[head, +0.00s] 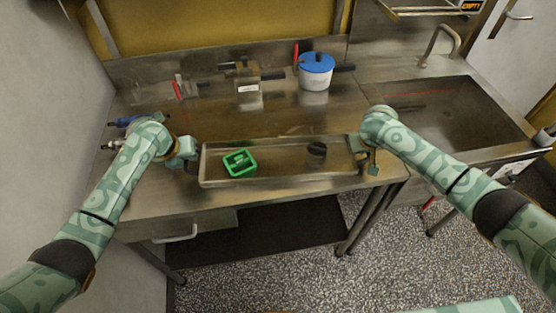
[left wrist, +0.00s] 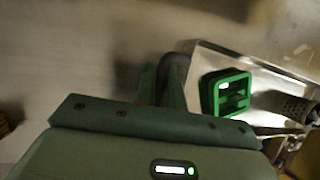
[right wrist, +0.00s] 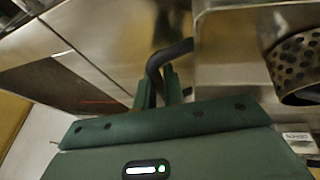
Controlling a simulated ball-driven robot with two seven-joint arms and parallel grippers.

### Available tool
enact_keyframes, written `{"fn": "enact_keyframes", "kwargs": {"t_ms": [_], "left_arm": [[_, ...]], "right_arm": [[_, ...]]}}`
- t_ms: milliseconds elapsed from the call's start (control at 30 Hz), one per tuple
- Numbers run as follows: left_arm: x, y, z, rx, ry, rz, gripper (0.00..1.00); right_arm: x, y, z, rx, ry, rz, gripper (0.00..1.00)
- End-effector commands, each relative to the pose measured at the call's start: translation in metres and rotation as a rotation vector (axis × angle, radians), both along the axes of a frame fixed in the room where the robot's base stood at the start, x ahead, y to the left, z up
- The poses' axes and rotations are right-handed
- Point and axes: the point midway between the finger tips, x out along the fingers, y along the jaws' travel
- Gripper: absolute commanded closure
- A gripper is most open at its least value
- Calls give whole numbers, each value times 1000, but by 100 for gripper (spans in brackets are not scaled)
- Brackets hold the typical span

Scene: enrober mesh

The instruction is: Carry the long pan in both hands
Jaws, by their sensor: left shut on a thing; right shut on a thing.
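The long pan (head: 280,166) is a shallow metal tray lying left to right near the counter's front edge in the head view. My right gripper (head: 366,155) is shut on the dark bent handle (right wrist: 168,56) at the right end. The pan looks roughly level; I cannot tell whether it touches the counter.
A white pot with a blue lid (head: 316,70) stands at the back of the steel counter (head: 160,195). A metal device (head: 247,87) stands left of it. Blue-handled tools (head: 125,121) lie at the left. A sink (head: 450,110) is at the right. Counter behind the pan is clear.

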Motion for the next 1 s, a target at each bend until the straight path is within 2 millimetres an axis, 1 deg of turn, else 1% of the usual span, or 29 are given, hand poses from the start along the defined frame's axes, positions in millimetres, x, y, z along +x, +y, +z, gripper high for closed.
{"fn": "enact_keyframes", "kwargs": {"t_ms": [300,467,567,900,1000], "left_arm": [[0,1,0,1,-1,1,100],[1,0,4,0,-4,1,100],[1,1,10,0,-6,1,100],[2,1,54,1,-17,1,100],[2,0,61,1,-19,1,100]], "right_arm": [[0,0,0,-1,0,0,100],[1,0,3,-1,-2,0,100],[1,0,10,-1,-4,0,100],[2,-1,53,-1,-16,0,100],[2,-1,60,-1,-18,-1,100]]}}
